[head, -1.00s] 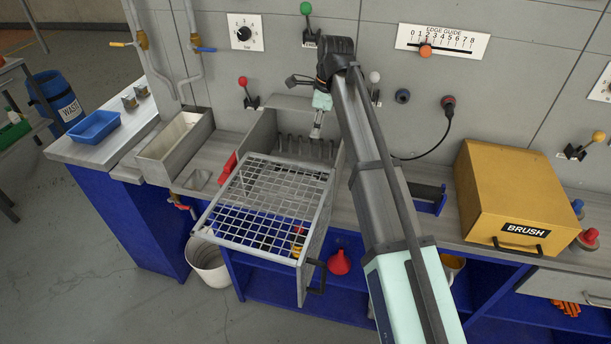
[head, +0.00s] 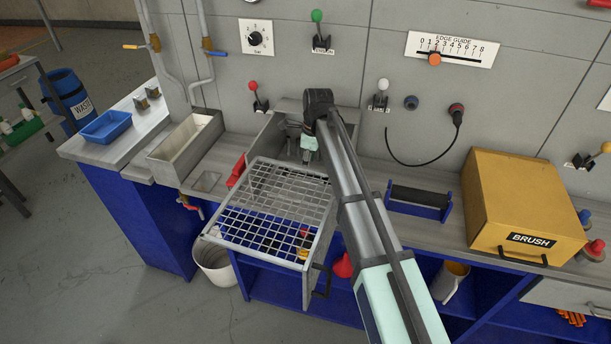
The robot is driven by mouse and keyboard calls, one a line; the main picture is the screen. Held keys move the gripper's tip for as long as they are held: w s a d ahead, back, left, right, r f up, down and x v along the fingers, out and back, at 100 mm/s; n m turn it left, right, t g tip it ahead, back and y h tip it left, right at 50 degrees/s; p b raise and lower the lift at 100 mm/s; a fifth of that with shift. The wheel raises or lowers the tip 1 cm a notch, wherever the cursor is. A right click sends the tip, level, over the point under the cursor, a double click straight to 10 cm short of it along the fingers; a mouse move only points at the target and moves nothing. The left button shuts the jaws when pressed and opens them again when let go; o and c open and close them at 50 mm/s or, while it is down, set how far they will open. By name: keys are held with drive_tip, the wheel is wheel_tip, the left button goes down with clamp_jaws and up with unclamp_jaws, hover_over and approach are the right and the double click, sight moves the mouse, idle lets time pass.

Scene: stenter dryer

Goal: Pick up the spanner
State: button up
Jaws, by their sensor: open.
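I cannot make out a spanner in the head view. My gripper (head: 305,158) points down at the open grey box (head: 283,125) on the bench, behind the wire grille (head: 265,205). It is small and partly hidden by my arm and the dark inside of the box, but it looks open and I see nothing held in it. The grille is swung out and lies flat in front of the box, with a dark handle (head: 321,282) on its front side. The floor of the box is mostly hidden.
A yellow BRUSH box (head: 515,200) and a black roller on a blue stand (head: 420,197) are to the right. A grey trough (head: 185,140) and blue tray (head: 106,126) are to the left. Levers (head: 256,92) stick out of the wall behind.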

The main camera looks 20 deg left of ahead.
drive_tip(key=shift+w+a+f+p, duration=0.15)
drive_tip(key=shift+f+p, duration=0.45)
drive_tip(key=shift+f, duration=0.85)
drive_tip(key=shift+s+a+f+p, duration=0.15)
drive_tip(key=shift+f+p, duration=0.4)
drive_tip(key=shift+f, duration=0.85)
drive_tip(key=shift+w, duration=0.1)
clamp_jaws()
